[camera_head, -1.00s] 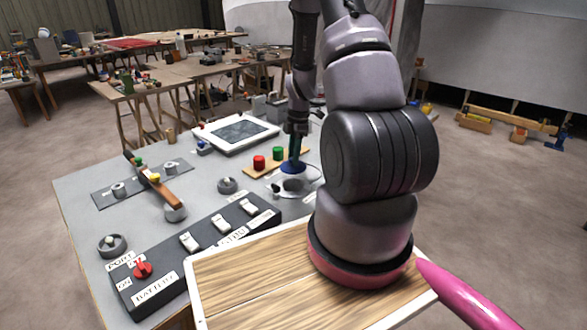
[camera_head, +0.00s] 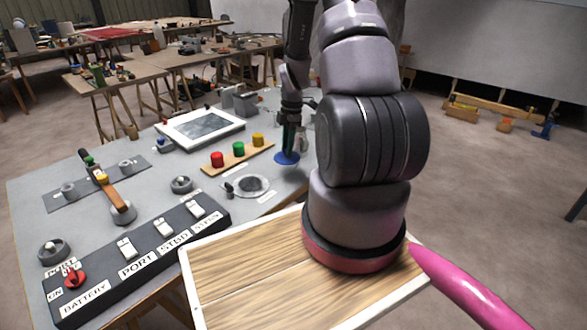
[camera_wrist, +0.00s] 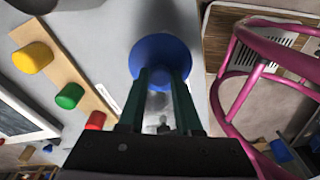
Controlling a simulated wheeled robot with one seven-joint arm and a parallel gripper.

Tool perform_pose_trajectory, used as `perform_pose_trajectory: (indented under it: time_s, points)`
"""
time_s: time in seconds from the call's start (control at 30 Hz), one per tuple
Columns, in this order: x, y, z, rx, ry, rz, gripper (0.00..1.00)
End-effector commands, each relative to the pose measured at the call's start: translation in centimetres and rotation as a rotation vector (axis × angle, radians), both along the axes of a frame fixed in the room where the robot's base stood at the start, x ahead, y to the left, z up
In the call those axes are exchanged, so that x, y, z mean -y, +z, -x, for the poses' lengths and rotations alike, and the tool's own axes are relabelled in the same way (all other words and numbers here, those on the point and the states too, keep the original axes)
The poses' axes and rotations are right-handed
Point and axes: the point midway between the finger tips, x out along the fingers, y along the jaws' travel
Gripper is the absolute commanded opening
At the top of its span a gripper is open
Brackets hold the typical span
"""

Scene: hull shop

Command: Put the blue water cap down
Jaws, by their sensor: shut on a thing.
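My gripper (camera_head: 290,146) points down over the right part of the grey bench top. It is shut on the blue water cap (camera_head: 286,158), a round blue disc with a raised grip. In the wrist view the cap (camera_wrist: 160,50) sits at the tips of my two dark green fingers (camera_wrist: 164,76), close to the bench edge. I cannot tell whether its underside touches the bench. The round metal fitting (camera_head: 246,186) lies uncovered, left of and nearer than the cap.
A board with red, green (camera_head: 238,149) and yellow knobs stands left of the cap. A white-framed screen (camera_head: 201,126) lies behind it. The black switch panel (camera_head: 138,252) is at the front. Pink tubing (camera_wrist: 252,75) runs beyond the bench edge in the wrist view.

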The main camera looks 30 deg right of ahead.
Motion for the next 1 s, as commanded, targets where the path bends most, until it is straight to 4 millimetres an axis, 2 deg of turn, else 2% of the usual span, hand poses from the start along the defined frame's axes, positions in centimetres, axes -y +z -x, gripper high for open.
perform_pose_trajectory:
  time_s: [0.1,0.33,0.53,0.93,0.97,1.0]
  points:
    - [0.0,-2.1,0.0,-0.003,0.0,-0.001,0.0]
    - [0.0,-3.9,0.0,-0.001,0.0,-0.001,0.0]
    - [0.0,-6.9,0.0,-0.002,0.0,-0.001,0.0]
    - [0.0,-7.6,0.0,0.0,0.001,0.0,0.0]
    - [0.0,-7.5,0.0,0.001,0.001,0.001,0.41]
    - [0.0,-7.5,0.0,0.001,0.001,0.001,0.56]
